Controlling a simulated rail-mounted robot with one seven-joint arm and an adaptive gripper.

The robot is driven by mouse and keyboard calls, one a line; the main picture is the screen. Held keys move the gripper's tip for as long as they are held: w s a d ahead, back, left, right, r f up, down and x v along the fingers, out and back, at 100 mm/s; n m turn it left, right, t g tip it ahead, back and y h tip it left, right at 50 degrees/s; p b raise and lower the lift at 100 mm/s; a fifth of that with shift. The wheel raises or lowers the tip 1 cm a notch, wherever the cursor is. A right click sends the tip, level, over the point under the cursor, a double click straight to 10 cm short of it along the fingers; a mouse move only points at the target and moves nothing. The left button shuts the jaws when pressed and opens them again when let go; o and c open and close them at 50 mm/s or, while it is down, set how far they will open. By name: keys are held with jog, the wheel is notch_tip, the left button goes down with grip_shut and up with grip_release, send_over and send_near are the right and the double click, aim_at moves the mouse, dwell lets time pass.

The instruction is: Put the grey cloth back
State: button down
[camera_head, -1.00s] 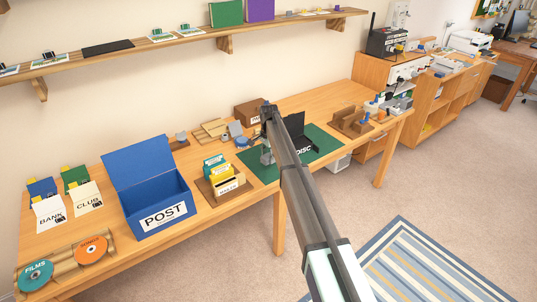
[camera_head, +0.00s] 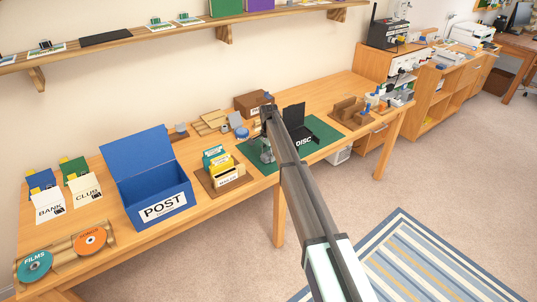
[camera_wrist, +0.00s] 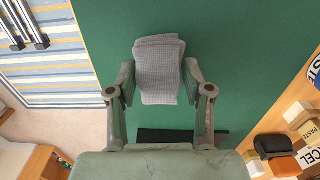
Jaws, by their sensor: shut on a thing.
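A folded grey cloth (camera_wrist: 160,62) with a waffle-like weave is between the fingers of my gripper (camera_wrist: 160,82) in the wrist view. The gripper is shut on it, with a finger on either side. Behind the cloth is a green mat (camera_wrist: 230,75); I cannot tell whether the cloth touches it. In the head view, my gripper (camera_head: 267,153) is low over the left part of the green mat (camera_head: 325,135) on the desk. My arm hides part of the mat, and the cloth cannot be made out clearly there.
A black DISC holder (camera_head: 294,116) stands on the mat, right of my gripper. A card box (camera_head: 229,174) stands to the left, with a blue POST box (camera_head: 163,207) farther left. A brown box (camera_head: 252,103) is behind. A wooden rack (camera_head: 350,110) is right of the mat.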

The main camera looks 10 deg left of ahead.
jog(key=shift+f, duration=0.3)
dwell(0.6)
jog(key=shift+c, duration=1.9)
grip_release()
